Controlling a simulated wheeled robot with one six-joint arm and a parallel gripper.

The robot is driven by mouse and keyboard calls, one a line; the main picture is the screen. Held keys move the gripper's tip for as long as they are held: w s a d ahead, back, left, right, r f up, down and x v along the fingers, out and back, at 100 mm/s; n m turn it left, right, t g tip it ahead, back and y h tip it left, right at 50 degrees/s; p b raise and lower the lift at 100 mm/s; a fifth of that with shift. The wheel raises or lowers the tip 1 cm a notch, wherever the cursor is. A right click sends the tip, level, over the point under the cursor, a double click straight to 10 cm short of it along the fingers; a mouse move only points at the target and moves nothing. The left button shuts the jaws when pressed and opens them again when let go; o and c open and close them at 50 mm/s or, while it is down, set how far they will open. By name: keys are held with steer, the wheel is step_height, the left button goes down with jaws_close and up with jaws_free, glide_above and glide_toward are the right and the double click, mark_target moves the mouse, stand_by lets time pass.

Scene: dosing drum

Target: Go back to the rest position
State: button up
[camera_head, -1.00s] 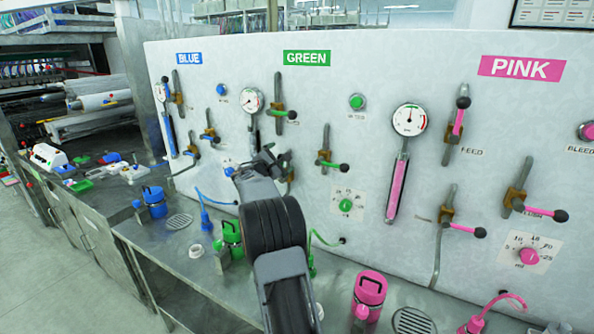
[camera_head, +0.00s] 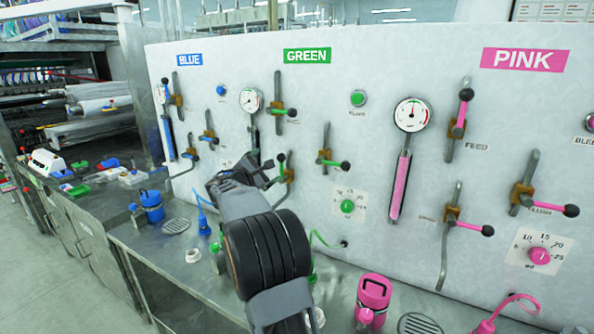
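My gripper (camera_head: 262,172) is at the end of my dark grey arm, in front of the green section of the white panel (camera_head: 330,125). No held object shows. My arm hides part of the green section's lower panel and most of the green canister below it.
A blue canister (camera_head: 152,205) and a pink canister (camera_head: 372,298) stand on the metal bench (camera_head: 150,245). Several levers, gauges and dials stick out from the panel, including a pink dial (camera_head: 539,256). Open floor (camera_head: 60,290) lies at the left front.

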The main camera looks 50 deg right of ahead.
stand_by(0.4)
steer(key=s+a+f+m+g+y, duration=0.2)
steer(key=s+a+f+m+y, duration=0.15)
steer(key=f, duration=0.25)
steer(key=s+a+f+m+g+y, duration=0.1)
steer(key=s+a+f+m+y, duration=0.25)
steer(key=f, duration=0.35)
steer(key=s+a+f+m+t+y, duration=0.1)
steer(key=s+a+y, duration=0.2)
steer(key=s+a, duration=0.3)
steer(key=s+a+m+t+y, duration=0.1)
steer(key=s+a+y, duration=0.3)
steer(key=a, duration=0.8)
steer(key=s+a+f+m+t+y, duration=0.1)
steer(key=s+a+m+y, duration=0.1)
steer(key=s+a, duration=0.5)
steer(key=shift+s+a+f+m+y, duration=0.35)
steer(key=shift+a+y, duration=0.35)
steer(key=shift+a, duration=0.4)
